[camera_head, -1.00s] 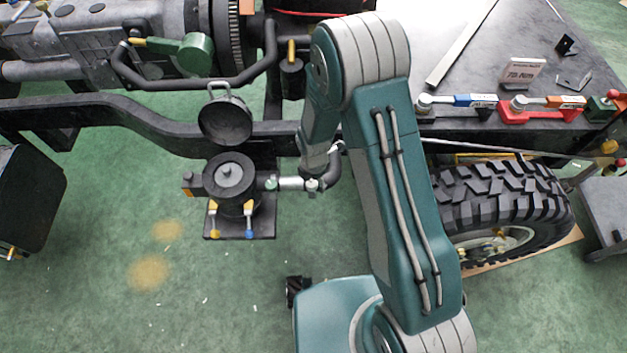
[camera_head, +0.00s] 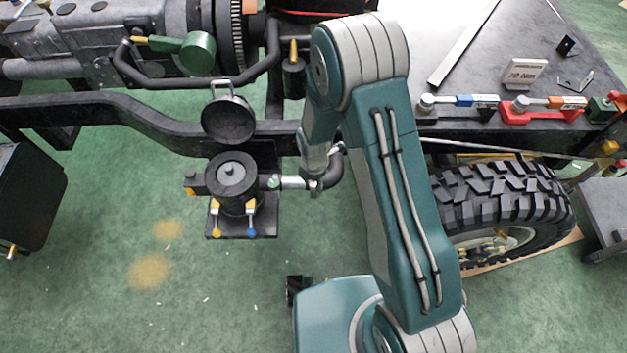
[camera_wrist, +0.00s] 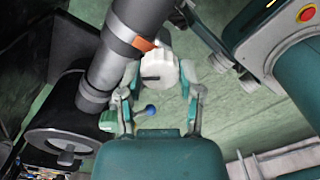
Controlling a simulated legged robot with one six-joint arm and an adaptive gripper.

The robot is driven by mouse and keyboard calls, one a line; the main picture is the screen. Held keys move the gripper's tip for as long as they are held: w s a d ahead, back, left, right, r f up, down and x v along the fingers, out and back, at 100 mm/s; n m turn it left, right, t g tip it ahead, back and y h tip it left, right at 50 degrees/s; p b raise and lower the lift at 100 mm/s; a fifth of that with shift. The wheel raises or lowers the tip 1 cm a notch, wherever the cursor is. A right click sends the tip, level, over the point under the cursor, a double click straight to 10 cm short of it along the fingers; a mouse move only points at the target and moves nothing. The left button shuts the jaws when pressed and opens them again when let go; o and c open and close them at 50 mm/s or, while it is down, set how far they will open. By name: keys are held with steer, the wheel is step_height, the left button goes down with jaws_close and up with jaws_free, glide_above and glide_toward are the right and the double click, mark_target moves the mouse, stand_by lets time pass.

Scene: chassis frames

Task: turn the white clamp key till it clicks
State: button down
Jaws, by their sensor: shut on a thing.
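The white clamp key (camera_wrist: 158,70) is a ridged round knob with a dark slot mark, in the middle of the wrist view. My gripper (camera_wrist: 160,80) is shut on it, with one finger on each side. An orange mark (camera_wrist: 143,44) sits beside the key on the grey pipe (camera_wrist: 112,62). The key cannot be made out there.
A blue-tipped lever (camera_wrist: 151,110) shows below the key. A large tyre (camera_head: 500,205) lies to the right. The green floor at lower left is clear.

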steer(key=shift+w, duration=0.2)
steer(key=m, duration=1.1)
steer(key=shift+m, duration=0.4)
steer(key=shift+c, duration=1.3)
jaws_free()
steer(key=shift+d, duration=0.1)
